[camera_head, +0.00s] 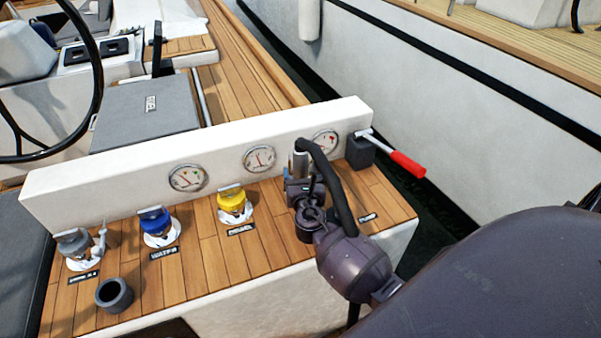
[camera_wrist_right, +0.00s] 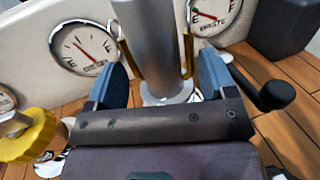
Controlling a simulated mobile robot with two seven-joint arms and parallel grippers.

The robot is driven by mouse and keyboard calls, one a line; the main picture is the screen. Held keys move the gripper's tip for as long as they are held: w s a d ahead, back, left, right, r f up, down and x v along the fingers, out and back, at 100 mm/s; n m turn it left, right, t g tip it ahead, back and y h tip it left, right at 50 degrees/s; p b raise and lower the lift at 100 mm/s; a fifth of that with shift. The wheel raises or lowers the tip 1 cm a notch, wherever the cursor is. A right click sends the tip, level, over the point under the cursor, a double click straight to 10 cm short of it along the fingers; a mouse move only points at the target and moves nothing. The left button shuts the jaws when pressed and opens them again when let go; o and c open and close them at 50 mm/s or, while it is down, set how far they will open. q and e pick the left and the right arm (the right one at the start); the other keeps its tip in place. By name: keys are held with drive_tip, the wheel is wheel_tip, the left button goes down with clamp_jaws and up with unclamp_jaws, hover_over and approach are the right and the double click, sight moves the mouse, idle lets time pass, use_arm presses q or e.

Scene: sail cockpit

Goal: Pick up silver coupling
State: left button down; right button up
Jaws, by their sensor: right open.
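The silver coupling (camera_head: 298,160) is an upright silver cylinder on the wooden ledge, in front of the rightmost gauge. In the right wrist view the coupling (camera_wrist_right: 146,40) has a brass-coloured lever on each side and a round pale base. My right gripper (camera_head: 302,188) reaches it from the front right. In the right wrist view its two blue-padded fingers stand apart, one on each side of the coupling's lower part, with gaps visible. The gripper and wrist hide the coupling's lower part in the head view. My left gripper is not in view.
Yellow (camera_head: 232,203), blue (camera_head: 157,224) and grey (camera_head: 74,244) capped fittings stand to the left. A dark open cup (camera_head: 114,294) is near the front edge. A white gauge panel (camera_head: 110,170) runs behind. A red-handled lever (camera_head: 405,163) sticks out at right.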

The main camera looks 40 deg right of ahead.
sight(301, 142)
drive_tip(key=shift+x, duration=1.3)
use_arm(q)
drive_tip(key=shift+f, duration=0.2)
use_arm(e)
drive_tip(key=shift+c, duration=0.2)
drive_tip(key=c, duration=1.2)
drive_tip(key=shift+r, duration=0.1)
drive_tip(key=shift+c, duration=0.2)
